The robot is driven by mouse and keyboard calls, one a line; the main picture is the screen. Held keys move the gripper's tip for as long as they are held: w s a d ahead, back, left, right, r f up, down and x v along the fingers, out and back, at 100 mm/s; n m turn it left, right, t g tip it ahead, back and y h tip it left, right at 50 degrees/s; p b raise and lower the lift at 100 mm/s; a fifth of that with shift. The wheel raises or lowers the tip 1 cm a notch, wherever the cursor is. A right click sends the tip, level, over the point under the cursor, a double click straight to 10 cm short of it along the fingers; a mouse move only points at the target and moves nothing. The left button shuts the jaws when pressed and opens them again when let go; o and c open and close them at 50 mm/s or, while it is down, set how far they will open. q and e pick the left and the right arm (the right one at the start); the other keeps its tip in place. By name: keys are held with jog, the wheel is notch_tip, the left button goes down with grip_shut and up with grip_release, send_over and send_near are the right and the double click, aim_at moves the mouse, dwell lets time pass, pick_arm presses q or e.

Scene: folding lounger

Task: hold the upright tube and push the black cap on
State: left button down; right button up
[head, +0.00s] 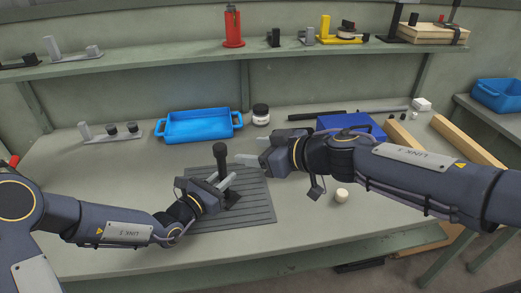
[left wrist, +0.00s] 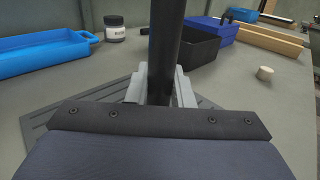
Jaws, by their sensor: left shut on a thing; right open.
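The dark upright tube (head: 222,168) stands over the ridged grey mat. Its top end (head: 219,148) is wider and dark, like a black cap; I cannot tell whether it is a separate part or how far it is seated. My left gripper (head: 224,184) is shut on the tube low down. In the left wrist view the tube (left wrist: 166,45) rises between the grey fingers, and its top is out of frame. My right gripper (head: 252,150) is open and empty, just right of the tube's top, apart from it, with its fingers pointing left.
The grey mat (head: 255,213) lies on the bench. A blue tray (head: 200,126) and a lidded jar (head: 261,115) stand behind. A blue box (head: 350,122) is behind my right arm. A small pale cylinder (head: 341,195) stands at right. The bench front left is clear.

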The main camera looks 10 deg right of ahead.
pick_arm(q)
jog(key=shift+f, duration=0.35)
pick_arm(e)
jog(key=shift+s+d+r, duration=0.15)
jog(key=shift+s+d, duration=0.25)
jog(key=shift+s, duration=0.05)
pick_arm(q)
jog(key=c, duration=1.3)
grip_release()
jog(key=shift+c, duration=0.2)
jog(key=shift+o, duration=0.8)
jog(key=shift+r, duration=0.25)
pick_arm(e)
jog(key=shift+w, duration=0.1)
pick_arm(q)
jog(key=shift+a, duration=0.1)
jog(key=shift+b+v, duration=0.3)
jog(key=shift+v, duration=4.1)
pick_arm(e)
jog(key=shift+f, duration=0.3)
pick_arm(q)
jog(key=shift+s+r, duration=0.1)
pick_arm(e)
jog(key=shift+r, duration=0.1)
